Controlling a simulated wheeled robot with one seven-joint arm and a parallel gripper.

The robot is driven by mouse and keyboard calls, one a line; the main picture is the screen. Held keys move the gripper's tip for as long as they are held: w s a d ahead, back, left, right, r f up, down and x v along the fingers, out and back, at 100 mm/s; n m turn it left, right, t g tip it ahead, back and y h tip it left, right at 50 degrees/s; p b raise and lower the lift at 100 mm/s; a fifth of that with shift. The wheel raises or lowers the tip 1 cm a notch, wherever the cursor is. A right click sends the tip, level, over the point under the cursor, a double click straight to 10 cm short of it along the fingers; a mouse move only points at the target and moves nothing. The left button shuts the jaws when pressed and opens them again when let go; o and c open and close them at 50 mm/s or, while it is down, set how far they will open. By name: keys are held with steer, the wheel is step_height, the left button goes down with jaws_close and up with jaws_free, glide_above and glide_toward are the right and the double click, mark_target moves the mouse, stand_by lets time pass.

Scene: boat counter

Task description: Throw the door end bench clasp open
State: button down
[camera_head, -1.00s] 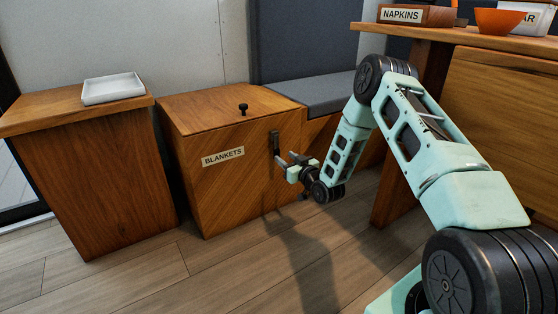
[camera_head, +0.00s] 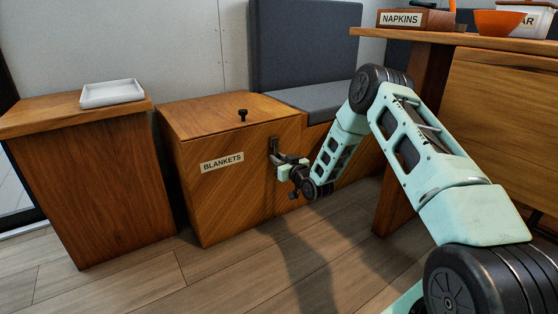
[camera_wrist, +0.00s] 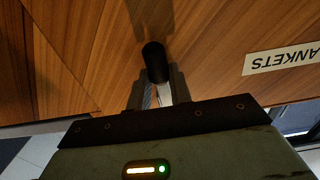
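The door end bench is a wooden box (camera_head: 232,195) labelled BLANKETS. Its dark clasp (camera_head: 274,147) stands upright near the right edge of the front face. My gripper (camera_head: 284,162) is at the lower part of the clasp, coming from the right. In the wrist view, which is upside down to the scene, the clasp's black end (camera_wrist: 155,62) sits between my two fingertips (camera_wrist: 158,82), with a finger on either side. I cannot tell whether the fingers press on it. The gripper body hides the near part of the fingers.
A wooden cabinet (camera_head: 95,190) with a white tray (camera_head: 112,93) stands to the left. A black knob (camera_head: 242,115) is on the box lid. A cushioned seat (camera_head: 318,101) lies behind. A counter (camera_head: 450,42) is at the right. The floor in front is clear.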

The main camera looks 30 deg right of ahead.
mark_target(278, 156)
steer(key=shift+r+p, duration=0.15)
steer(key=shift+p, duration=0.2)
steer(key=g+p, duration=0.1)
steer(key=p, duration=0.2)
steer(key=shift+s+r+p, duration=0.3)
steer(key=shift+s+r, duration=0.05)
steer(key=shift+r, duration=0.05)
steer(key=g+p, duration=0.1)
steer(key=p, duration=0.1)
steer(key=s+r+g+p, duration=0.1)
steer(key=p, duration=0.2)
steer(key=shift+g, duration=0.4)
steer(key=g+p, duration=0.1)
steer(key=p, duration=0.2)
steer(key=s+r+g+p, duration=0.1)
steer(key=g+p, duration=0.1)
steer(key=p, duration=0.2)
steer(key=shift+r+g+p, duration=0.1)
steer(key=shift+g+p, duration=0.2)
steer(key=shift+s+r+g+h+p, duration=0.15)
steer(key=shift+r+g+p, duration=0.25)
steer(key=shift+g+p, duration=0.9)
steer(key=shift+s+r+g+h+p, duration=0.1)
steer(key=shift+r+g+p, duration=0.35)
steer(key=shift+g+p, duration=0.85)
steer(key=shift+s+r+g+h+p, duration=0.15)
steer(key=shift+r+g+p, duration=0.25)
steer(key=shift+g+p, duration=0.9)
